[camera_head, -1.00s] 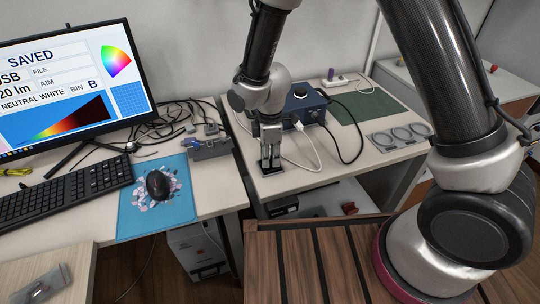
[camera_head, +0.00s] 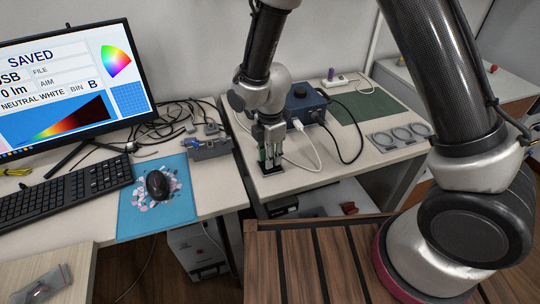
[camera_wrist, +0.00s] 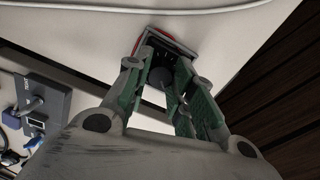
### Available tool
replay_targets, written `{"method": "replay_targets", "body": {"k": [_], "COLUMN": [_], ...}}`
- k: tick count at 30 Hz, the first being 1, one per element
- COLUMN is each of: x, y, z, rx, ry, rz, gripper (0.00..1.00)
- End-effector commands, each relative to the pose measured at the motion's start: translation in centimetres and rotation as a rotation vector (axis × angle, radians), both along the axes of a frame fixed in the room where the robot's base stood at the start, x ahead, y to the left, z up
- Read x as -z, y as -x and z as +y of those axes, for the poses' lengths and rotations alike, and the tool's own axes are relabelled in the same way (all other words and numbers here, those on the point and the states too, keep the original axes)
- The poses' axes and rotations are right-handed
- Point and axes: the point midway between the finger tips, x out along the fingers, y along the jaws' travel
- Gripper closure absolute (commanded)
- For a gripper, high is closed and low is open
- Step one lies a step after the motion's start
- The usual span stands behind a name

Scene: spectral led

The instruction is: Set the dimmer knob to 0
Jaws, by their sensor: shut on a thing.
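My gripper (camera_head: 269,160) points down near the front left edge of the right-hand table; its green-padded fingers also show in the wrist view (camera_wrist: 163,92). In the head view the knob is hidden by the gripper. The monitor (camera_head: 75,85) shows "SAVED" and a reading ending in "0 lm".
A blue box (camera_head: 307,101) with a dark top knob and cables stands behind my gripper. A white cable (camera_head: 303,160) runs close beside it. A grey device (camera_head: 208,147) lies to the left. A green mat (camera_head: 368,108) and a plate with rings (camera_head: 400,136) lie to the right.

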Motion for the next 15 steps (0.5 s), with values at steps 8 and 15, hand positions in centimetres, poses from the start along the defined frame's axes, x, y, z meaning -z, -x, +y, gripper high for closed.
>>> {"method": "replay_targets", "body": {"k": [8,15], "x": [-0.05,-0.02], "y": [-0.07,-0.03], "z": [0.06,0.03], "rx": [0.0,0.001], "ry": [-0.001,0.0], "rz": [-0.002,-0.001], "gripper": [0.69,0.52]}}
